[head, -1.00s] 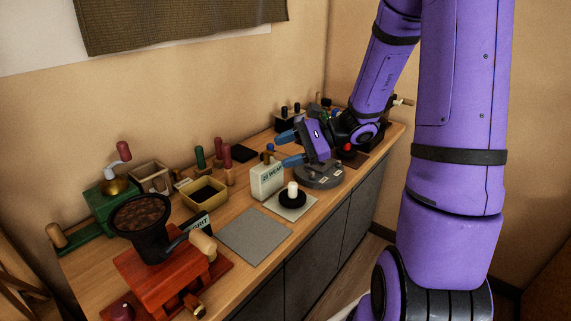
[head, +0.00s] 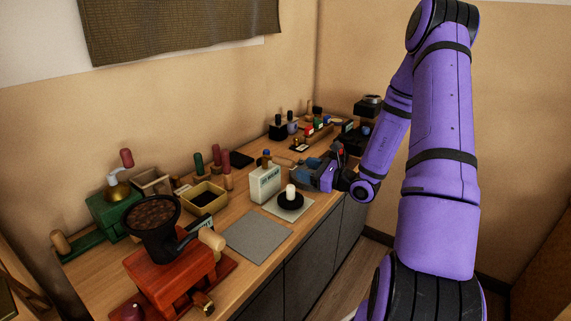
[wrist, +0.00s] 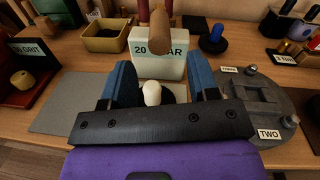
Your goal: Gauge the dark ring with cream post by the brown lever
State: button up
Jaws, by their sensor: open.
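The dark ring (head: 290,201) with its upright cream post (head: 291,190) sits on a pale square plate (head: 305,210) near the counter's front. My gripper (head: 303,173) is open, low and just right of the post in the head view. In the wrist view its blue fingers (wrist: 163,84) stand either side of the cream post (wrist: 152,92), with no grip visible. The ring is mostly hidden there by my gripper. A cream block (wrist: 157,66) marked "20" stands just beyond.
A grey round fixture (wrist: 262,100) marked "TWO" lies right of my gripper. A yellow bin (head: 203,197) and red-brown grinder (head: 170,275) stand to the left. A bare grey mat (head: 257,236) lies left of the pale plate. Small bottles and blocks fill the far counter.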

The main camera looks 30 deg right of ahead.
aim_at(286, 162)
jog(key=x, duration=0.8)
grip_shut()
